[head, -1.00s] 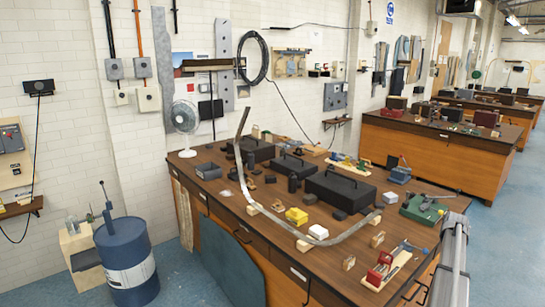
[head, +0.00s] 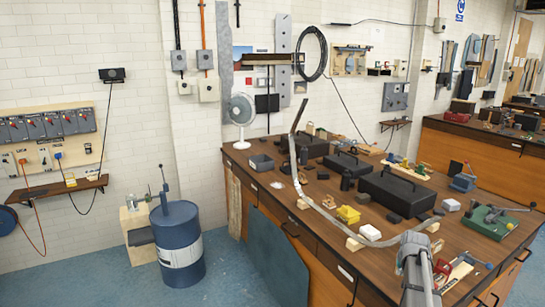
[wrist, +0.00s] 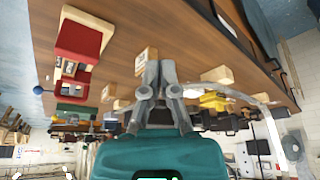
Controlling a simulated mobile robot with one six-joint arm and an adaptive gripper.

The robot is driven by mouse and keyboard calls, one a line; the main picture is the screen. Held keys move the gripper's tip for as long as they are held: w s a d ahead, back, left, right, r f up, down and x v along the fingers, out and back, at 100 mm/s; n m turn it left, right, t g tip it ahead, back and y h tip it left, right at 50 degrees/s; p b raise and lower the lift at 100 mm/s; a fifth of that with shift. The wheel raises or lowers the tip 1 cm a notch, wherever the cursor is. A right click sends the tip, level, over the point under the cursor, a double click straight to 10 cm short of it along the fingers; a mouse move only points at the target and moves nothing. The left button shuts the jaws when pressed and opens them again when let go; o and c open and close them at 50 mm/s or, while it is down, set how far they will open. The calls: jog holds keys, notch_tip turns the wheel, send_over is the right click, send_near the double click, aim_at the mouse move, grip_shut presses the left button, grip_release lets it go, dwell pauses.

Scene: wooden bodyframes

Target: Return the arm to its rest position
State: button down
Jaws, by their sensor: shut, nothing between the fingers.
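My gripper (wrist: 160,68) shows in the wrist view with its two grey fingers together and nothing between them. Its teal body fills the lower middle of that view. The wooden bench top (wrist: 200,50) lies beyond the fingers, and the picture is upside down. In the head view a grey part of my arm (head: 417,268) stands in front of the bench's near right end. The fingers cannot be made out there.
The bench (head: 300,222) holds a bent metal strip (head: 318,205), black cases (head: 398,192), a yellow block (head: 348,214) and a fan (head: 241,108). A red vice (wrist: 80,42) is close in the wrist view. A blue drum (head: 177,240) stands left on open floor.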

jog(key=s+a+f+n+g+b, duration=0.1)
jog(key=s+a+f, duration=0.1)
jog(key=s+a, duration=0.4)
jog(key=s+a+f+n+g+y+b, duration=0.1)
jog(key=s+a, duration=0.5)
jog(key=a, duration=1)
jog(key=s+a+f+n+g+b, duration=0.2)
jog(key=s+a, duration=0.3)
jog(key=a, duration=0.6)
jog(key=shift+s+f+n+y, duration=0.3)
jog(key=shift+s+f+n, duration=0.1)
jog(key=shift+f, duration=0.25)
